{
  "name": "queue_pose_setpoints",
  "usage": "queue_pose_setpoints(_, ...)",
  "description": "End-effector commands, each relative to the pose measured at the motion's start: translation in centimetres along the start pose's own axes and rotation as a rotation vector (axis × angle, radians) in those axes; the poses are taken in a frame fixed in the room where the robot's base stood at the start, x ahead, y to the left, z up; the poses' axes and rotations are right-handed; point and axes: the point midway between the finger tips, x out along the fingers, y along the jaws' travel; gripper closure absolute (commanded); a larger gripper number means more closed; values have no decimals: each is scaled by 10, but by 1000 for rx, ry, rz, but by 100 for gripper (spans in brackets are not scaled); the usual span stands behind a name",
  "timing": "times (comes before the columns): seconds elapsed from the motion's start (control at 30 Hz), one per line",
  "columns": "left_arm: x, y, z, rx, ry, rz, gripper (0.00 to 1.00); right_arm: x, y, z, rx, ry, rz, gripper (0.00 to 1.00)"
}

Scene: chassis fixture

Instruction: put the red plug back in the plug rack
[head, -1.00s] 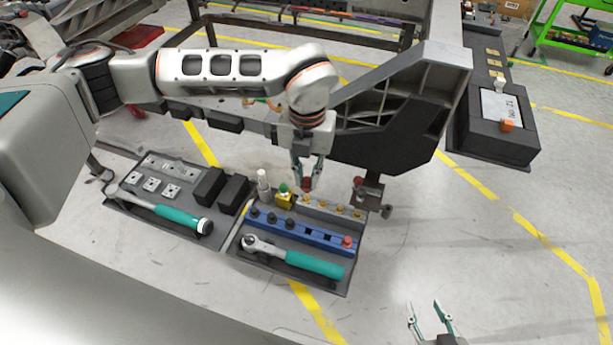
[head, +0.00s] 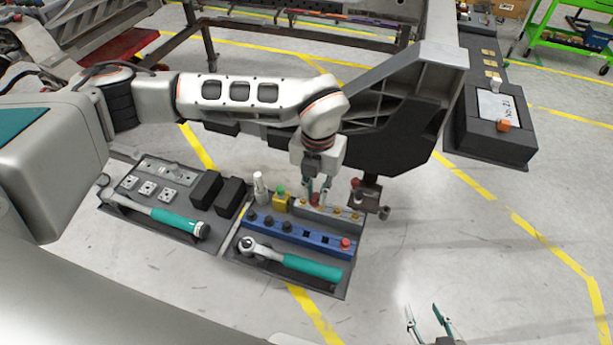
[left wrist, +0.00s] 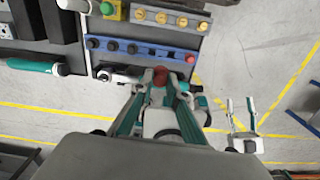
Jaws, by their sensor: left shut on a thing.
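My left gripper (head: 317,190) is shut on a red plug (head: 315,201), above the tool tray near the grey strip. The held plug (left wrist: 160,74) shows between the fingertips in the left wrist view. The blue plug rack (head: 297,236) lies just nearer the front. It holds several black plugs (head: 269,222) on its left and another red plug (head: 346,244) at its right end, with two empty square holes (left wrist: 152,50) between them. The held plug is apart from the rack. My right gripper (head: 430,321) is open and empty at the lower right.
A teal-handled ratchet (head: 312,267) lies in front of the rack. Behind it are a grey strip with brass pieces (head: 338,212), a yellow block with a green button (head: 281,201) and a white bottle (head: 260,187). The dark chassis part (head: 390,130) stands close behind my left gripper.

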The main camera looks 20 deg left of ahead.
Motion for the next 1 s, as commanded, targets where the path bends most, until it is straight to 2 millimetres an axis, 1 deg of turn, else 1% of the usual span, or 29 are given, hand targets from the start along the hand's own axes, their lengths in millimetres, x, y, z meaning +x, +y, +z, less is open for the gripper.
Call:
queue_pose_setpoints(0.03,25,-8,-1,39,9,-1,95,4,-2,11,0,-8,-1,60)
queue_pose_setpoints(0.1,46,-16,-1,92,9,-2,95,7,-2,17,-2,-14,-1,60)
queue_pose_setpoints(0.2,68,-26,-1,153,8,-3,95,9,-3,22,-4,-18,-1,60)
queue_pose_setpoints(0.23,73,-28,-1,167,7,-3,95,10,-3,23,-4,-18,-1,60)
queue_pose_setpoints(0.37,86,-33,-1,207,4,-3,95,11,-2,24,-5,-18,1,60)
queue_pose_setpoints(0.67,98,-34,-2,215,4,-4,95,14,-1,27,-9,-14,3,60)
queue_pose_setpoints(1.0,129,-34,-3,214,8,-4,95,24,3,40,-27,-20,14,60)
